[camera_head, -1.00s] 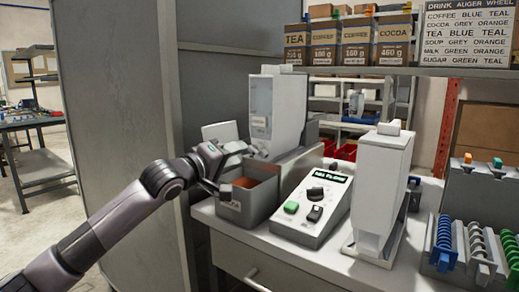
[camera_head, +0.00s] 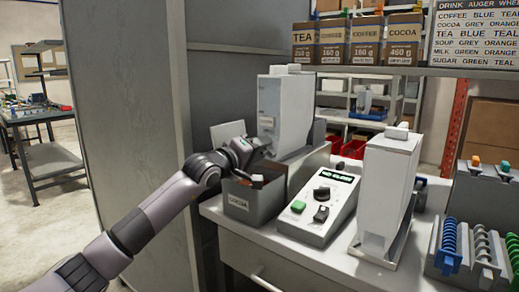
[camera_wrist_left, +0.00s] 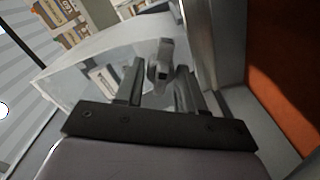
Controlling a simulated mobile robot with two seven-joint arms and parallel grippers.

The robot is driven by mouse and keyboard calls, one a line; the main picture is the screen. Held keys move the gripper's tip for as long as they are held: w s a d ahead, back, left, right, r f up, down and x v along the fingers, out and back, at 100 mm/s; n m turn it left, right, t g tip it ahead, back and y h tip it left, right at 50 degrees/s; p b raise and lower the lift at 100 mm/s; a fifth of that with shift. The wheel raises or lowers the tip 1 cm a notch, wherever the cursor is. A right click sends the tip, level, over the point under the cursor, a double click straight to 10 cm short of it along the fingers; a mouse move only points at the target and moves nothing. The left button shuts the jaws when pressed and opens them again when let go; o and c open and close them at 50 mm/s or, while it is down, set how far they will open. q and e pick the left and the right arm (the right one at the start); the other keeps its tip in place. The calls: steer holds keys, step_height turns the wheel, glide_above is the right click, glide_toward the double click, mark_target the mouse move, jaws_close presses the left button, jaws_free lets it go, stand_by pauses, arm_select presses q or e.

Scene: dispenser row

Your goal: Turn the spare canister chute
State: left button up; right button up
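A tall grey-white canister (camera_head: 285,108) stands on the dispenser at the left of the counter. A second white canister (camera_head: 387,185) stands upright on a stand at the right; no label tells which is the spare. My left gripper (camera_head: 262,148) is at the lower front of the left canister, above the bin labelled COCOA (camera_head: 242,204). In the left wrist view its two fingers (camera_wrist_left: 157,84) are apart, with a small grey part (camera_wrist_left: 162,60), perhaps the chute, between or just beyond them. Contact with it cannot be told. My right gripper is out of view.
A control box (camera_head: 318,205) with a lit display and green button sits between the canisters. Cardboard boxes (camera_head: 355,40) and a drink chart (camera_head: 477,40) are above. A grey panel (camera_head: 130,120) stands left.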

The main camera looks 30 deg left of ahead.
arm_select(q)
jaws_close()
